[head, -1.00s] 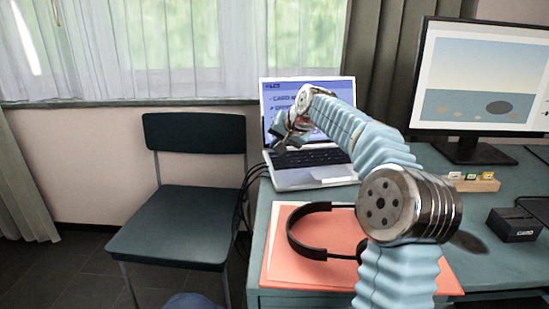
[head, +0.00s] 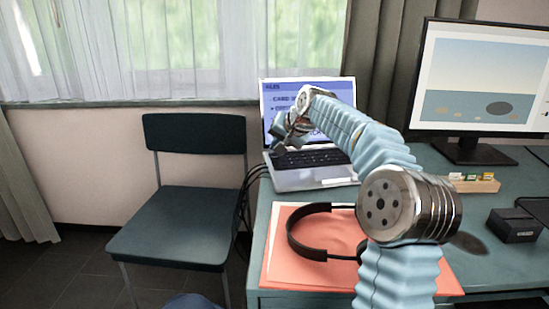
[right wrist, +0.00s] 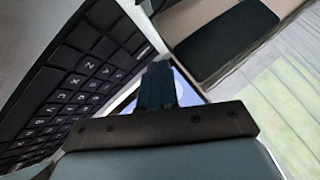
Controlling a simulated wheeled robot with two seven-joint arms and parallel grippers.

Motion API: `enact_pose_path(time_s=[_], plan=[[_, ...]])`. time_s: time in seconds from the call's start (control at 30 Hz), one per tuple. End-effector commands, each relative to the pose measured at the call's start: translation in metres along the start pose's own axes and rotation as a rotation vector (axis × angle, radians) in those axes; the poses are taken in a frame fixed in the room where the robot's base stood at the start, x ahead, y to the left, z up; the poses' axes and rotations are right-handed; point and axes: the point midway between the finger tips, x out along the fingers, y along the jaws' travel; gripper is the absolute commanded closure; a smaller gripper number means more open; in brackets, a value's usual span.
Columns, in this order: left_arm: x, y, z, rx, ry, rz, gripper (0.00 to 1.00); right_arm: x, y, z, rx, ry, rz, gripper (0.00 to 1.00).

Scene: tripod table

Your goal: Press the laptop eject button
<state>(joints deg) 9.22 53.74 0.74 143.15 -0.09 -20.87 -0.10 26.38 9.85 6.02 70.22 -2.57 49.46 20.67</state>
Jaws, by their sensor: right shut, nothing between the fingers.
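The open laptop (head: 292,181) stands at the back left of the desk, its lit screen (head: 281,101) showing lines of text. My right gripper (head: 277,148) is shut and empty. It points down at the left side of the laptop, in front of the lower left of the screen and by the keyboard's left end. In the right wrist view the shut fingers (right wrist: 157,82) are beside the laptop's black keyboard (right wrist: 75,78), near its edge. I cannot make out an eject button in either view. My right arm hides part of the screen and the laptop's right side. My left gripper is not in view.
Black headphones (head: 296,246) lie on red folders (head: 282,274) in front of the laptop. A monitor (head: 470,152), a small wooden holder with cards (head: 474,186) and a black box (head: 512,226) stand to the right. A dark chair (head: 175,222) stands left of the desk.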

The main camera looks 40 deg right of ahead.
Motion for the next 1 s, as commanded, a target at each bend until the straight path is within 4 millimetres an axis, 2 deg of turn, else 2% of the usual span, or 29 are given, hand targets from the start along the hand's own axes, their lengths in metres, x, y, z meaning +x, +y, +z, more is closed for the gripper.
enact_pose_path(time_s=[1.0], plan=[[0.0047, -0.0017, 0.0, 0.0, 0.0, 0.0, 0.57, 0.0056, 0.0042, 0.0042, 0.0, 0.0, 0.0, 1.0]])
